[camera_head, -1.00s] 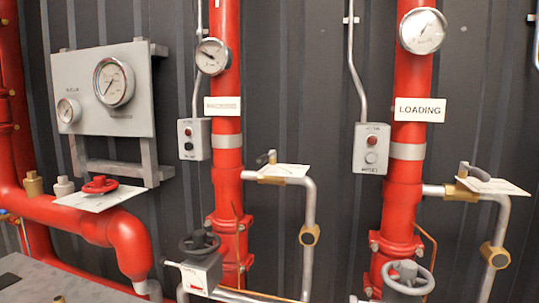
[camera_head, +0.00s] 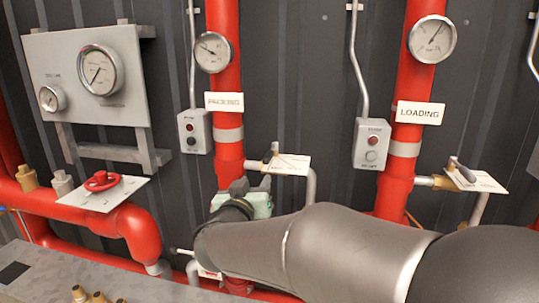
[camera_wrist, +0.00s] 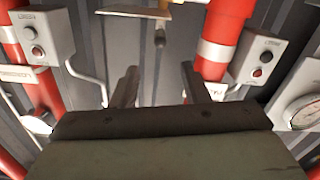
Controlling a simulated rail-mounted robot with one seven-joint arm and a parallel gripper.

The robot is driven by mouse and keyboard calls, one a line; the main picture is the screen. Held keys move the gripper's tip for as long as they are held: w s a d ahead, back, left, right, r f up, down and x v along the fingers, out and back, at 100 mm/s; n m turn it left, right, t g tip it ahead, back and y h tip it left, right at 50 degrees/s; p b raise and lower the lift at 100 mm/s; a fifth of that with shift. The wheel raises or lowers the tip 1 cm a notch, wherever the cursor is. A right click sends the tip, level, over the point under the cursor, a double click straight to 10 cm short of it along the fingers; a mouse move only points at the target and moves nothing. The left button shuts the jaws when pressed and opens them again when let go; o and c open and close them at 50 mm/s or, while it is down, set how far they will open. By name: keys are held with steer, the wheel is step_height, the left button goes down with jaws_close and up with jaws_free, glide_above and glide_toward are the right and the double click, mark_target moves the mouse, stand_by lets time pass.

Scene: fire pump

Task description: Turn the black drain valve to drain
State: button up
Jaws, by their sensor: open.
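The black handwheel valve seen low beside the left red riser earlier is hidden behind my arm in the head view; only part of its white box (camera_head: 208,272) shows below my arm. My gripper (camera_head: 250,187) is in front of the left riser, just below a lever valve (camera_head: 272,152) with a white plate. In the wrist view, which is upside down, my gripper's two fingers (camera_wrist: 160,85) are apart with nothing between them. The lever valve (camera_wrist: 160,35) hangs at the top, beyond the fingertips. I cannot tell which valve is marked drain.
The left riser (camera_head: 228,160) and right riser (camera_head: 397,185) stand before a dark ribbed wall. A second lever valve (camera_head: 460,172) is at right. A red handwheel (camera_head: 102,181) and gauge panel (camera_head: 88,75) are at left. Control boxes (camera_head: 195,132) hang on the wall.

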mark_target(268, 158)
steer(key=w, duration=0.5)
steer(key=w+d+p, duration=0.1)
steer(key=w, duration=0.4)
steer(key=w+d+p, duration=0.1)
steer(key=w, duration=0.4)
steer(key=shift+d, duration=0.15)
jaws_close()
